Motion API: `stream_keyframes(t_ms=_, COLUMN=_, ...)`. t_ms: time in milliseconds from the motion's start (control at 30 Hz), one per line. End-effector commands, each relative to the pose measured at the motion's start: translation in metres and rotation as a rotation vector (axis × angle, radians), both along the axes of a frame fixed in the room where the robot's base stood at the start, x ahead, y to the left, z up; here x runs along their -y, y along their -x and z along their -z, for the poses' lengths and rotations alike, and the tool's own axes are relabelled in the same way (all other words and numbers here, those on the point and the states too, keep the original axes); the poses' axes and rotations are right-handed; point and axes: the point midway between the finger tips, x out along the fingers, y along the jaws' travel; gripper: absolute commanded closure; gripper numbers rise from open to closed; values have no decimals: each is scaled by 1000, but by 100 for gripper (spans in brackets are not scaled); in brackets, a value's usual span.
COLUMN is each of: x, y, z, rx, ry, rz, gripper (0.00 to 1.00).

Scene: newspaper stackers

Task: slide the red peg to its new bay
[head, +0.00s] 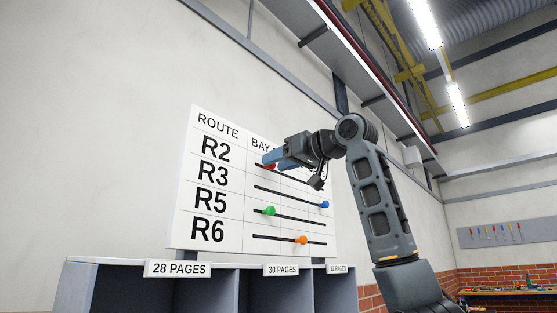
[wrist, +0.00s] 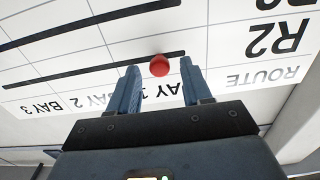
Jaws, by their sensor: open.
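The red peg (wrist: 159,66) sits on the black slot of the R2 row, at its end nearest the R2 label, in the bay 1 column. It also shows in the head view (head: 269,166), partly covered by my gripper. My gripper (wrist: 159,72) is open, with one blue finger on each side of the red peg. I cannot tell whether either finger touches it. The white route board (head: 190,180) has rows R2, R3, R5 and R6, each with a slot.
A blue peg (head: 324,204) is at the right end of the R3 slot. A green peg (head: 270,211) is near the left of the R5 slot. An orange peg (head: 302,240) is on the R6 slot. Grey page bins (head: 85,285) stand below the board.

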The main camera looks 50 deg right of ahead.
Motion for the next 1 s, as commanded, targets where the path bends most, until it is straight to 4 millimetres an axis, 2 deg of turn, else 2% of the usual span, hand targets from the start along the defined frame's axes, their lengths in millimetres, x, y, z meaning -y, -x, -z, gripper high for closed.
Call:
stream_keyframes(t_ms=333, x=0, y=-4, z=0, rx=1, ry=0, rz=0, gripper=52)
stream_keyframes(t_ms=833, x=0, y=-4, z=0, rx=0, ry=0, rz=0, gripper=100)
stream_keyframes(t_ms=1000, x=0, y=-4, z=0, rx=1, ry=0, rz=0, gripper=100)
